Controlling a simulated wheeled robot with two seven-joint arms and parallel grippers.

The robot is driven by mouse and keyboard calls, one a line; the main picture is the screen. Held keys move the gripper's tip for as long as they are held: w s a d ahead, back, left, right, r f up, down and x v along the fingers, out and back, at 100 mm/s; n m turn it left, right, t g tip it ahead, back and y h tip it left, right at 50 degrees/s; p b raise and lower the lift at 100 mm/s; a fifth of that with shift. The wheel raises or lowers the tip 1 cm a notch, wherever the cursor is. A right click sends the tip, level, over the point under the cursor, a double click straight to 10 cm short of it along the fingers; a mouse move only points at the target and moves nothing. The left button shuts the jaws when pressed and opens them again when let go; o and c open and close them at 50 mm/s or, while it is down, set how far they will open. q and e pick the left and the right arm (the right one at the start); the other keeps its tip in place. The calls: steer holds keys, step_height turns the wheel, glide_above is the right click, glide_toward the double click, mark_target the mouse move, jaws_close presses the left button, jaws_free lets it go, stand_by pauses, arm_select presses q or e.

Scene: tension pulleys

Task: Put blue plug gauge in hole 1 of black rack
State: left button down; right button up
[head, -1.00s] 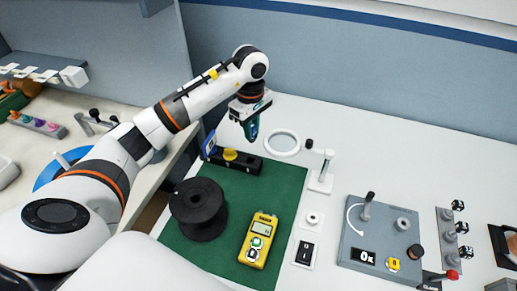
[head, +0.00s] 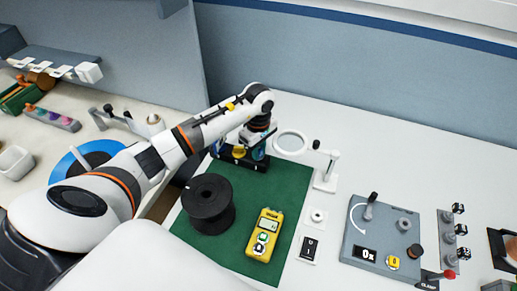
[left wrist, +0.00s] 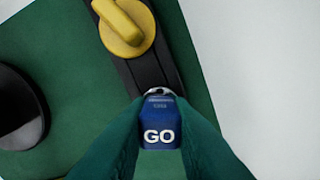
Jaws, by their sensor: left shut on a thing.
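The black rack (head: 226,156) lies at the back edge of the green mat. A yellow plug gauge (left wrist: 122,24) stands in it; it also shows in the head view (head: 239,152). My left gripper (left wrist: 160,135) is shut on the blue plug gauge (left wrist: 159,118), marked GO, between green fingers. It is over the rack's right end in the head view (head: 258,148). The wrist view shows the gauge's near end overlapping the rack (left wrist: 150,68). The gauge's far end and the hole under it are hidden, so I cannot tell whether it is inserted. My right gripper is not in view.
A black spool (head: 207,204) and a yellow meter (head: 264,235) stand on the green mat (head: 290,185). A ring magnifier (head: 291,142) on a white stand is close to the right of my left gripper. A grey control box (head: 381,236) stands further right.

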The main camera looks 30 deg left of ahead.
arm_select(q)
steer(key=shift+f, duration=0.3)
steer(key=c, duration=1.3)
jaws_free()
steer(key=shift+r, duration=0.15)
steer(key=shift+r+p, duration=0.3)
steer(key=shift+r, duration=0.05)
steer(key=shift+w+r, duration=0.1)
steer(key=shift+r, duration=0.2)
step_height(320, 180, up, 11)
steer(key=b, duration=0.4)
steer(key=shift+r, duration=0.2)
steer(key=shift+f, duration=0.1)
